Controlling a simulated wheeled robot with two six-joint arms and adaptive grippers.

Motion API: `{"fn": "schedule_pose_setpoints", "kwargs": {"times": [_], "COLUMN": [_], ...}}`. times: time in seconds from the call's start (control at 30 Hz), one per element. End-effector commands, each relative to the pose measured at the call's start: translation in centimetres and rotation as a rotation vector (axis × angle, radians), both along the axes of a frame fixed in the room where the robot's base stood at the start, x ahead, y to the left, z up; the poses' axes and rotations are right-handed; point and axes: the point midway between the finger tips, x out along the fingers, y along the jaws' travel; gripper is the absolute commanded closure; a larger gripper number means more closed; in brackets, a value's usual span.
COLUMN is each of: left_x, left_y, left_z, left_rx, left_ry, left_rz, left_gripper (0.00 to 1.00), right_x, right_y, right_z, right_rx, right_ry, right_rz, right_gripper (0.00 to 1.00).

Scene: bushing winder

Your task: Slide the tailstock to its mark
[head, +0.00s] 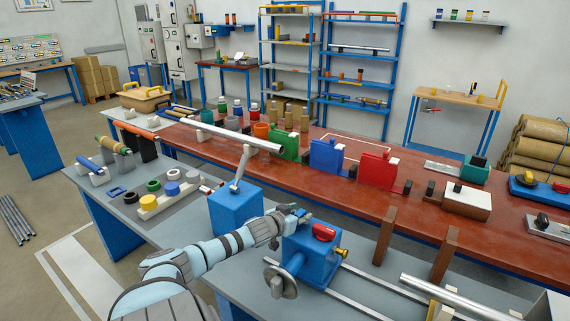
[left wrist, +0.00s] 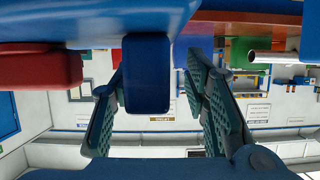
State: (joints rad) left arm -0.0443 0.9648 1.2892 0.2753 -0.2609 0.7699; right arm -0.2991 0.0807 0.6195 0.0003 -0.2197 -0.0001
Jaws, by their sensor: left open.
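The tailstock (head: 318,262) is a blue block on the grey bench, with a red piece on top, a brass tip on its right and a grey handwheel on its left. My left gripper (head: 296,212) is at its upper back edge. In the left wrist view, the open left gripper (left wrist: 155,68) has a blue upright part (left wrist: 147,85) between its fingers, nearer the left finger; a gap shows on the right. The tailstock's red piece (left wrist: 38,82) is left of the fingers. I cannot make out the mark. My right gripper is not in view.
Two pale rails (head: 362,298) run along the bench to the right of the tailstock. A blue block with a silver lever (head: 236,207) stands at its left. A silver rod (head: 440,294) lies at lower right. Brown posts (head: 384,236) stand behind, before the red-brown table (head: 330,190).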

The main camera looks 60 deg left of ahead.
Motion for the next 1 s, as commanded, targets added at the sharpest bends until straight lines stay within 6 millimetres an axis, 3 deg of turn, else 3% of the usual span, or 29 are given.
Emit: {"fn": "schedule_pose_setpoints", "kwargs": {"times": [0.53, 0.7, 1.0], "left_x": [-8.8, -9.9, -10.0], "left_y": [-3.9, -4.5, -4.6], "left_z": [0.0, 0.0, 0.1], "left_rx": [0.012, 0.004, -0.003], "left_ry": [0.012, 0.002, -0.005], "left_rz": [-0.007, -0.006, -0.004], "left_gripper": [0.58, 0.58, 0.58], "right_x": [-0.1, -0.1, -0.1], "right_y": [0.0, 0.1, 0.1], "right_z": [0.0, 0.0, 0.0], "right_rx": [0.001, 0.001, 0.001], "right_ry": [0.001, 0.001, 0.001], "right_rz": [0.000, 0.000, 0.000], "right_gripper": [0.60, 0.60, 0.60]}}
